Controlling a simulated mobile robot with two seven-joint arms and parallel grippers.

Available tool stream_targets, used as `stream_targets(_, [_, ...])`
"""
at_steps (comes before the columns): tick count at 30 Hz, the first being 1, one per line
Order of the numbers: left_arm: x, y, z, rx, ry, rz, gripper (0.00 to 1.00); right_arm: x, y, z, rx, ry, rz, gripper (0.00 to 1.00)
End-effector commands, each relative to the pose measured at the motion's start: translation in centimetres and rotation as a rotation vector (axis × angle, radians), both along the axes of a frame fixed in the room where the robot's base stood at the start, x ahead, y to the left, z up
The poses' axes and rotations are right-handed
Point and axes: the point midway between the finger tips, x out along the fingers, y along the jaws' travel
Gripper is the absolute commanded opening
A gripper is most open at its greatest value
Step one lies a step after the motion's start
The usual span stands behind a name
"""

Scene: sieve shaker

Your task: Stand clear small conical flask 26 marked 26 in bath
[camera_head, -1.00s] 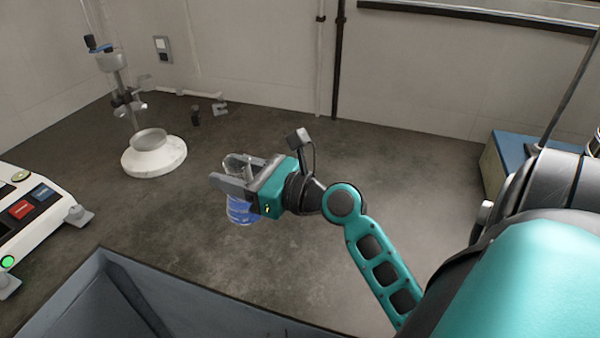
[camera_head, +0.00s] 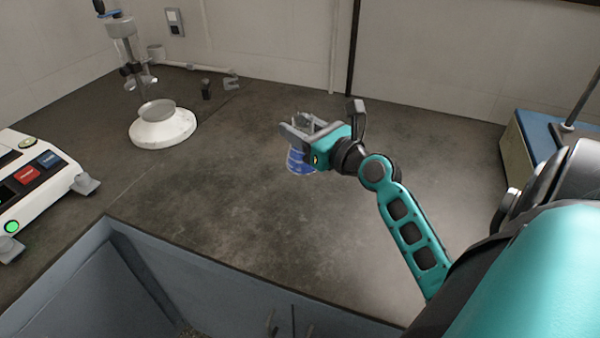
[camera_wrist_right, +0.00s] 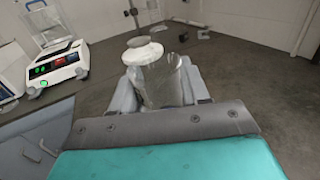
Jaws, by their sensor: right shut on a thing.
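My right gripper (camera_head: 298,128) is shut on a small clear conical flask (camera_head: 301,161) with blue on its lower part. The flask looks about upright over the dark bench; I cannot tell how high its base is. The wrist view shows the clear flask (camera_wrist_right: 163,82) between the fingers. No number is legible on it. My left gripper is not in view.
A white round-based stand (camera_head: 163,130) is at the back left. A white control unit (camera_head: 38,185) with coloured buttons is at the left edge. A blue-topped box (camera_head: 540,135) stands at the right. The bench around the flask is clear.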

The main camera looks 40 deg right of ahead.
Motion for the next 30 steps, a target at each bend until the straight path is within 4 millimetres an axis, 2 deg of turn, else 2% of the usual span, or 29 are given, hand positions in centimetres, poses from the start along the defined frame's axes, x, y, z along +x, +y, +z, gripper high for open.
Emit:
stream_targets(1, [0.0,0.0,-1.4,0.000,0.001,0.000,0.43,0.0,0.0,-1.9,0.000,0.003,0.000,0.00])
stream_targets(3, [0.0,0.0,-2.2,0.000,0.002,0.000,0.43,0.0,0.0,-3.3,-0.001,0.001,0.001,0.00])
stream_targets(7, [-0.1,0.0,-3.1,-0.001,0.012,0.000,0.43,0.0,0.0,-4.7,0.000,-0.001,0.000,0.00])
stream_targets(13, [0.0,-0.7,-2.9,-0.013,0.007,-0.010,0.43,0.0,0.0,-5.6,-0.001,-0.001,0.000,0.00])
stream_targets(21, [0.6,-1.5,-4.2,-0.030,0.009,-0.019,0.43,0.0,0.0,-9.2,-0.001,0.000,0.000,0.00])
stream_targets(30, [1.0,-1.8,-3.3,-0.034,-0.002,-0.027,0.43,0.0,0.0,-9.2,0.000,-0.001,-0.001,0.00])
